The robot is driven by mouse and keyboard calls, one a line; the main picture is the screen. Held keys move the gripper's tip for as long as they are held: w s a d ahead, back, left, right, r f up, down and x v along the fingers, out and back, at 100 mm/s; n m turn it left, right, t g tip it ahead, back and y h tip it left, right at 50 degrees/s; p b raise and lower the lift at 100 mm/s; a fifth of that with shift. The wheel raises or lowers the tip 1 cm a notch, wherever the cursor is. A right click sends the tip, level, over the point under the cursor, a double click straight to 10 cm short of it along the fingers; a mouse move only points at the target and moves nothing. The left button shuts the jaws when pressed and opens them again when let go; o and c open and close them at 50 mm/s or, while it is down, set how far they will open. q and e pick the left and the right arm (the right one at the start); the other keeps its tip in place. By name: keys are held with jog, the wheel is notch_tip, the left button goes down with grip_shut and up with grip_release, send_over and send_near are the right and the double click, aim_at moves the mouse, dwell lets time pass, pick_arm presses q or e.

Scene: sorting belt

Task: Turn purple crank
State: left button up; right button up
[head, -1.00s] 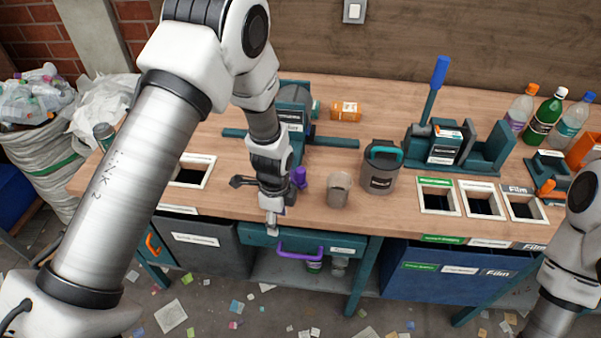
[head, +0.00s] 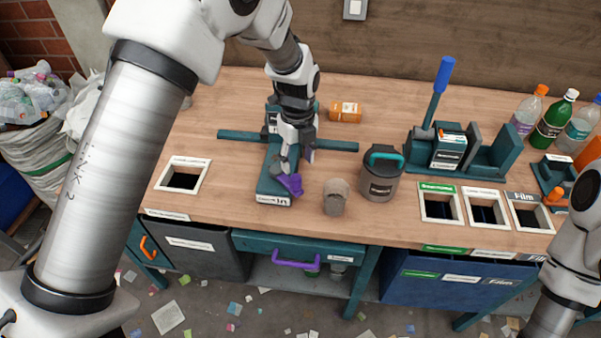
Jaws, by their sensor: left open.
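The purple crank handle (head: 290,184) sits at the front of a teal crank machine (head: 272,198) on the table, left of the middle. A grey round piece shows just beside the purple handle. My left gripper (head: 296,158) is over the machine, just behind and above the purple handle, pointing down. It is open, with one finger near the grey piece and one to the right. I cannot tell whether a finger touches the crank. The gripper and wrist hide the machine's middle. My right arm shows at the right edge, but its gripper is out of view.
A small grey-brown cup (head: 336,197) and a dark canister (head: 381,175) stand right of the crank. An orange container (head: 346,112) lies behind. A teal press with a blue lever (head: 437,92) stands farther right. A purple-handled drawer (head: 297,249) is below the table edge.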

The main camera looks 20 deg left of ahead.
aim_at(295, 177)
pick_arm(q)
jog(key=f, duration=0.1)
jog(key=s+f, duration=0.1)
jog(key=s+f+p, duration=0.1)
jog(key=shift+f, duration=0.3)
jog(key=f, duration=0.1)
jog(key=w+f, duration=0.1)
jog(key=shift+a+f, duration=0.1)
jog(key=shift+f, duration=0.3)
jog(key=shift+w+f, duration=0.1)
jog(key=shift+f, duration=0.2)
jog(key=shift+s+r, duration=0.15)
jog(key=shift+s, duration=0.05)
jog(key=shift+s+r, duration=0.1)
jog(key=c, duration=0.5)
grip_shut()
pick_arm(e)
jog(key=shift+s+r, duration=0.25)
jog(key=shift+r, duration=0.25)
jog(key=shift+s+r, duration=0.25)
jog(key=shift+r, duration=0.2)
